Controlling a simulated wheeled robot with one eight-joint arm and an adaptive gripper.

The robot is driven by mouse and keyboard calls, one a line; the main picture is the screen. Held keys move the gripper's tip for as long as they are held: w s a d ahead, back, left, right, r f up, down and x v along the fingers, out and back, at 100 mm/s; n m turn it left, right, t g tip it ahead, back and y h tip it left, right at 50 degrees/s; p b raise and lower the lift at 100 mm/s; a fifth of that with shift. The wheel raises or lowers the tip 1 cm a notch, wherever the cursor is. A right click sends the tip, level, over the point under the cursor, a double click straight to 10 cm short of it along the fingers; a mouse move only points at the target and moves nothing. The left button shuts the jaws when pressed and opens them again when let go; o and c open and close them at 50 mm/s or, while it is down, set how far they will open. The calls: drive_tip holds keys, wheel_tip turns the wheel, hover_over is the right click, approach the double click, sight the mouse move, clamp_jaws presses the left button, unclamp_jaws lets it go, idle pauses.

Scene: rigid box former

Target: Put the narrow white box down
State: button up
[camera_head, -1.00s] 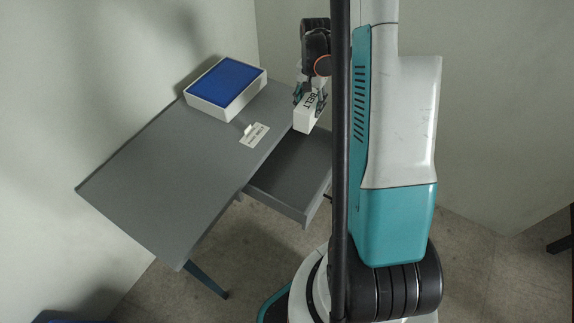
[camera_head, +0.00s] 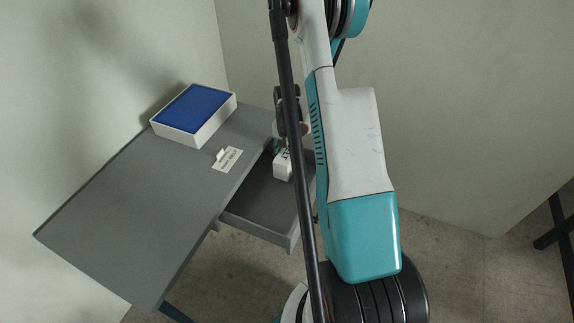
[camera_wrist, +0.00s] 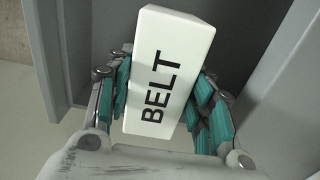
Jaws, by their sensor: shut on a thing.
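The narrow white box (camera_wrist: 166,75), marked "BELT", is between the teal-padded fingers of my gripper (camera_wrist: 160,105) in the wrist view. My gripper is shut on it. In the head view the box (camera_head: 283,168) shows over the open grey drawer (camera_head: 262,230), near the drawer's inner end. My gripper there is mostly hidden behind my own arm. I cannot tell whether the box touches the drawer floor. In the wrist view the box is tilted, with grey drawer walls (camera_wrist: 52,50) around it.
A grey table (camera_head: 130,220) stands over the drawer. A white box with a blue top (camera_head: 192,140) sits at its back. A small white label card (camera_head: 229,163) lies near the table edge above the drawer. The left part of the tabletop is clear.

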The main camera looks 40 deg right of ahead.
wheel_tip(320, 180, down, 4)
drive_tip(key=shift+f+b, duration=0.2)
drive_tip(key=shift+b, duration=0.65)
drive_tip(key=shift+r, duration=0.1)
drive_tip(key=o, duration=1.2)
wheel_tip(320, 180, up, 12)
drive_tip(key=p, duration=0.4)
drive_tip(key=shift+p, duration=0.3)
